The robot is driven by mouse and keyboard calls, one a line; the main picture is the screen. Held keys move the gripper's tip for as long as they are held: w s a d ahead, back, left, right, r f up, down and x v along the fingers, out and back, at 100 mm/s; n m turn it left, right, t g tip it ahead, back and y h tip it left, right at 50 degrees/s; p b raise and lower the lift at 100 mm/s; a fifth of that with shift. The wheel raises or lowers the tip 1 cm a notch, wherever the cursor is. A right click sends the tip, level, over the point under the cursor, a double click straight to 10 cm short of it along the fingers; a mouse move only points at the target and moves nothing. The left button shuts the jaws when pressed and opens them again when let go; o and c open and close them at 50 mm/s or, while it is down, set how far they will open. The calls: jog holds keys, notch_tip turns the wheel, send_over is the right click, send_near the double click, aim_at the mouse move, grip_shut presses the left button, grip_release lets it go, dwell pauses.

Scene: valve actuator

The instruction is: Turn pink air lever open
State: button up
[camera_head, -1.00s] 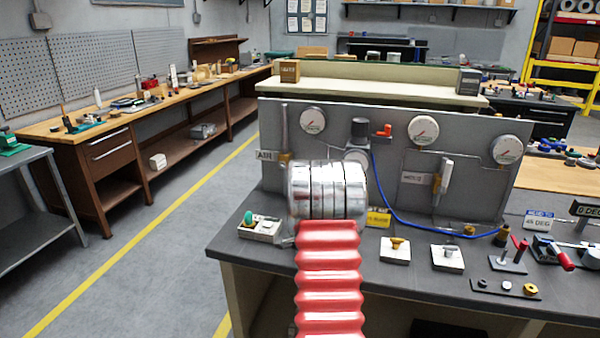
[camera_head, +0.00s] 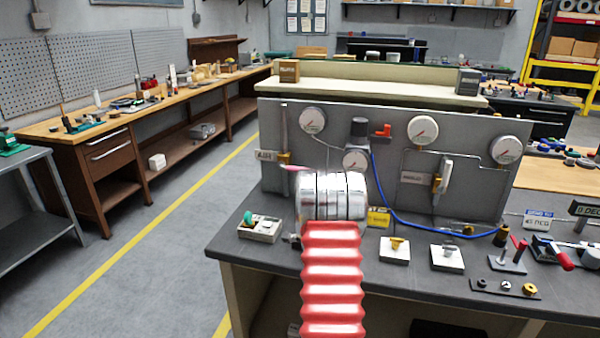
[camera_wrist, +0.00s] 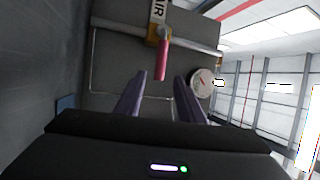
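The pink air lever (camera_wrist: 162,62) shows in the wrist view, sticking out from a brass valve (camera_wrist: 154,37) across its pipe. In the head view the lever (camera_head: 291,167) lies roughly level beside the AIR label (camera_head: 267,155), its right part close to my silver arm segment. My gripper (camera_wrist: 160,77) is open, with two purple-grey fingers pointing toward the panel. In the wrist view the lever's free end appears in the gap between the fingertips. I see no contact, and the depth between them cannot be told. In the head view my arm hides the gripper.
A round gauge (camera_wrist: 202,82) stands right of the right finger in the wrist view. The grey panel (camera_head: 400,150) carries more gauges, a blue hose (camera_head: 387,207) and another valve (camera_head: 437,183). Small fixtures, including a green-knobbed block (camera_head: 260,228), stand on the bench's front.

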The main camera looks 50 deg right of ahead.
aim_at(293, 168)
jog(key=x, duration=1)
jog(key=shift+w+d, duration=0.15)
jog(key=shift+w, duration=0.05)
grip_shut()
dwell(0.3)
